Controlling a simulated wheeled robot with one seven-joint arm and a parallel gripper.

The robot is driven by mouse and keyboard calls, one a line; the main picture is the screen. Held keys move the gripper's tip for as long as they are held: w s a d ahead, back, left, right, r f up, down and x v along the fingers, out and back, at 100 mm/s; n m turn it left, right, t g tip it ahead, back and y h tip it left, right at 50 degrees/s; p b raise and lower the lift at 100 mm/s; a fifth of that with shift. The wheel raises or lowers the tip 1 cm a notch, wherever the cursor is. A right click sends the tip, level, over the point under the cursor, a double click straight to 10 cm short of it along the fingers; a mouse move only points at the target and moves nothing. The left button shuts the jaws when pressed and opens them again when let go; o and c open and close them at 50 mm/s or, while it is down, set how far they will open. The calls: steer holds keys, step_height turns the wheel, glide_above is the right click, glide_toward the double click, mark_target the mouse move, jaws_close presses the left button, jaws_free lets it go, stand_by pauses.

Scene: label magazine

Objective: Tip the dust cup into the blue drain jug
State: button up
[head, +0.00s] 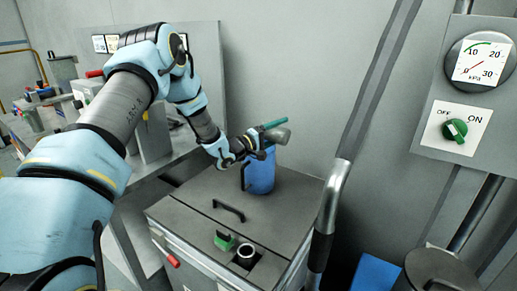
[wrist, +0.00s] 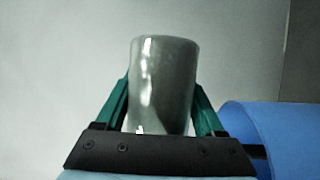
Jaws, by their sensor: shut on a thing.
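The dust cup (wrist: 165,85) is a grey, shiny cylinder that fills the middle of the wrist view. My gripper (wrist: 163,115) has green fingers on both sides of it and is shut on it. In the head view the cup (head: 279,135) is held at the end of my gripper (head: 268,128), above the jug and looking tilted on its side. The blue drain jug (head: 260,174) stands on the grey cabinet top near the wall. Its rim also shows at the lower right of the wrist view (wrist: 270,125). The inside of the cup and of the jug is hidden.
The grey cabinet (head: 190,215) has a black handle (head: 229,210), a green latch (head: 224,241) and a round port (head: 246,253) on top. A metal pipe and hose (head: 333,190) rise at its right. A gauge (head: 481,61) and a green OFF/ON knob (head: 455,130) are on the right.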

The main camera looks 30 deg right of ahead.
steer(key=shift+n, duration=0.3)
steer(key=shift+w+a+r+n+t+h+b, duration=0.15)
steer(key=shift+w+r+n+t+h+b, duration=0.15)
steer(key=shift+n, duration=0.55)
steer(key=shift+w+a+r+n+t+h+b, duration=0.1)
steer(key=shift+w+r+n+t+h, duration=0.2)
steer(key=shift+n, duration=0.6)
steer(key=shift+w+a+r+n+t+h+b, duration=0.15)
steer(key=shift+r+n+t+h, duration=0.2)
steer(key=shift+n, duration=0.5)
stand_by(1.1)
steer(key=shift+w+a+r+n+t+b, duration=0.15)
steer(key=shift+w+a+n+t+b, duration=0.3)
steer(key=shift+n, duration=0.7)
steer(key=shift+w+d+r+n+t+b, duration=0.1)
steer(key=shift+w+r+n+t, duration=0.15)
steer(key=shift+n+t, duration=0.7)
steer(key=shift+w+a+r+n+t+b, duration=0.1)
steer(key=shift+w+a+n+t+b, duration=0.25)
steer(key=shift+n, duration=1.05)
stand_by(0.5)
